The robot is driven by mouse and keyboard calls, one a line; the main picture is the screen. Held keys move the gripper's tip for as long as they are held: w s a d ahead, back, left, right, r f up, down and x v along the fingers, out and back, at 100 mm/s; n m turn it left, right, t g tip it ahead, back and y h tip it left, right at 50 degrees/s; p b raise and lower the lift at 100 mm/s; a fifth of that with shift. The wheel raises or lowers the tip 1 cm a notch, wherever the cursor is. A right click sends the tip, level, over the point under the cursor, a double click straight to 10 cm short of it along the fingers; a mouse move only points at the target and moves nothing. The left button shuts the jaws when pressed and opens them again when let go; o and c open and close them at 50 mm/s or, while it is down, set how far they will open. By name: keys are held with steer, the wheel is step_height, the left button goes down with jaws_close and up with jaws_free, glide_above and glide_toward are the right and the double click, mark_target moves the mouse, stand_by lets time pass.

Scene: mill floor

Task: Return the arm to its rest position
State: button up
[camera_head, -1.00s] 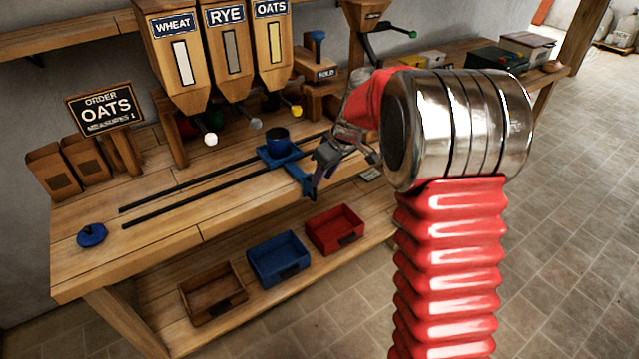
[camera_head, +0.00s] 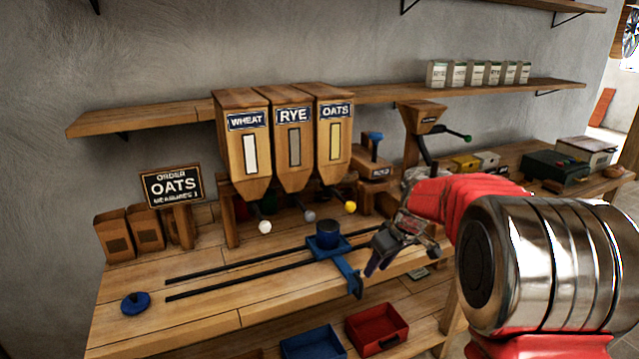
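My arm, red with a large chrome joint, reaches in from the right of the head view. My gripper (camera_head: 372,264) hangs over the front right part of the bench (camera_head: 215,318), by the handle of a blue sliding carriage (camera_head: 347,272). Its dark fingers point down and left, and I see nothing held in them. The finger gap is too small and angled to judge.
Wheat (camera_head: 243,140), rye (camera_head: 294,135) and oats (camera_head: 333,130) hoppers hang behind the bench. A sign (camera_head: 171,186) reads "ORDER OATS MEASURES 1". Two dark rails (camera_head: 230,268) cross the benchtop. A mill (camera_head: 421,118) stands behind my arm. Blue (camera_head: 313,343) and red (camera_head: 377,328) bins sit below.

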steer(key=s+f+m+g, duration=0.15)
steer(key=s+m, duration=0.25)
steer(key=s, duration=0.4)
steer(key=s+a+r+t, duration=0.1)
steer(key=s+a+r, duration=0.1)
steer(key=s, duration=0.6)
steer(key=s+a+r+m+t+h, duration=0.1)
steer(key=s+a+r, duration=0.1)
steer(key=s+r, duration=0.3)
steer(key=s+a+r+t+h, duration=0.1)
steer(key=s+a+r, duration=0.1)
steer(key=s, duration=1.1)
steer(key=shift+r+m, duration=0.3)
steer(key=shift+r, duration=0.45)
